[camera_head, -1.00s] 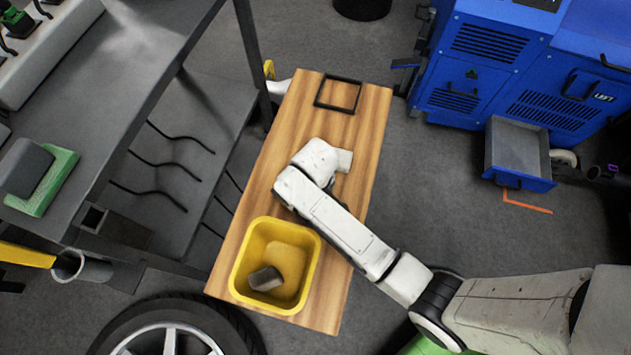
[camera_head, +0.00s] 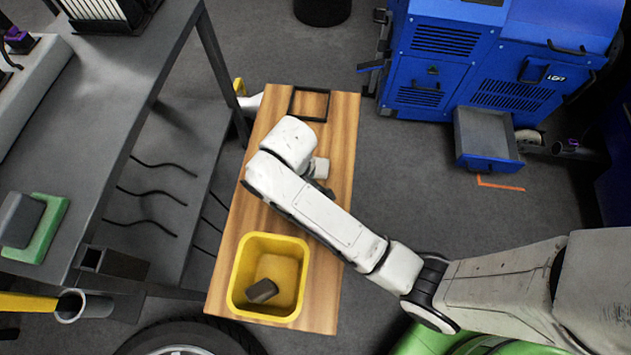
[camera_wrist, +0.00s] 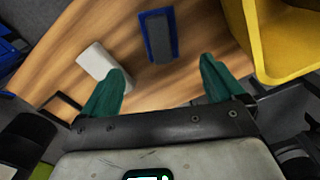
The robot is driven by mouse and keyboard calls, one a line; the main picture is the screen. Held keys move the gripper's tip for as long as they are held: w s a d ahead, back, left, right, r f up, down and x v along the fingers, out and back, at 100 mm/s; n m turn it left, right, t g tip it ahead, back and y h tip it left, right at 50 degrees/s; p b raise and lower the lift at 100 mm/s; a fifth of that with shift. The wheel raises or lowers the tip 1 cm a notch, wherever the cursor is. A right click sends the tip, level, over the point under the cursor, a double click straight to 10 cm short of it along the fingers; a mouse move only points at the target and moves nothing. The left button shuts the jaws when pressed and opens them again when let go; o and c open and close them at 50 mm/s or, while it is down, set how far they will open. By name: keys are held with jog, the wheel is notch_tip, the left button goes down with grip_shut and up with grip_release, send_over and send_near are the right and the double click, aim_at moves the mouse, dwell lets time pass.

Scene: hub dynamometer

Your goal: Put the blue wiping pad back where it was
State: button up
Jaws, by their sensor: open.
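The blue wiping pad (camera_wrist: 147,38), blue with a dark grey block on it, lies on the wooden bench top (camera_wrist: 195,45) in the wrist view. My gripper (camera_wrist: 162,68) is open and empty, its two green fingers spread apart. The pad shows beyond the gap between the fingertips, with no contact visible. In the head view my arm (camera_head: 318,215) reaches over the bench top (camera_head: 225,260); my fingers and the blue pad are hidden behind it. A black square frame (camera_head: 325,105) lies at the bench's far end.
A yellow bin (camera_head: 240,275) holding a dark block (camera_head: 262,291) stands at the near end. A white block (camera_wrist: 97,60) lies beside the pad. A green pad (camera_head: 48,232) sits on the grey workbench (camera_head: 110,110) at left. A blue machine (camera_head: 440,55) with an open drawer (camera_head: 488,135) stands right.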

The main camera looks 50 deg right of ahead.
jog(key=s+d+r+m, duration=0.1)
jog(key=s+d, duration=0.3)
jog(key=s, duration=0.4)
jog(key=s+d+r+m+t, duration=0.1)
jog(key=s+d+r+m, duration=0.1)
jog(key=s, duration=0.6)
jog(key=shift+s+d, duration=0.2)
jog(key=shift+d, duration=0.7)
